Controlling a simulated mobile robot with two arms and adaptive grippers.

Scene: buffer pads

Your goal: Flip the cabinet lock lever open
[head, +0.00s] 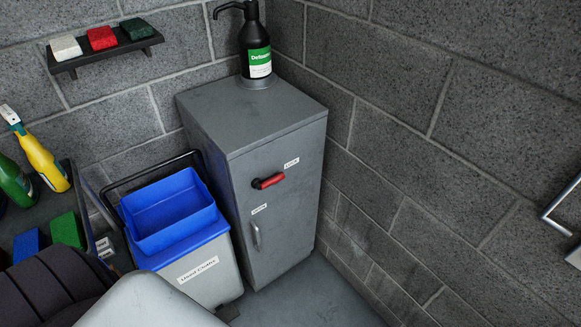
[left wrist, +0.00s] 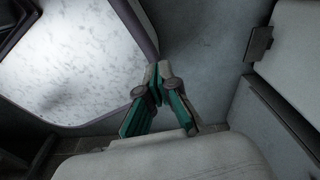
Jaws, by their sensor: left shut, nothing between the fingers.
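The grey cabinet (head: 277,150) stands in the corner in the head view, its door shut. The red lock lever (head: 268,181) sits on the upper door front, roughly level, with its black pivot at the left end and the red handle pointing right. A "LOCK" label (head: 291,163) is above it to the right, and another small label (head: 259,209) is below it to the left. A metal door handle (head: 255,236) is lower on the door. My left gripper (left wrist: 158,84) shows in the left wrist view, shut and empty; the cabinet lever is not visible there. My right gripper is not in view.
A bin (head: 205,270) labelled "Used Cloths" with a blue tray (head: 170,215) stands left of the cabinet. A black dispenser bottle (head: 256,45) stands on top. A wall shelf (head: 105,52) holds coloured pads. Bottles stand at the far left. Floor in front of the cabinet is clear.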

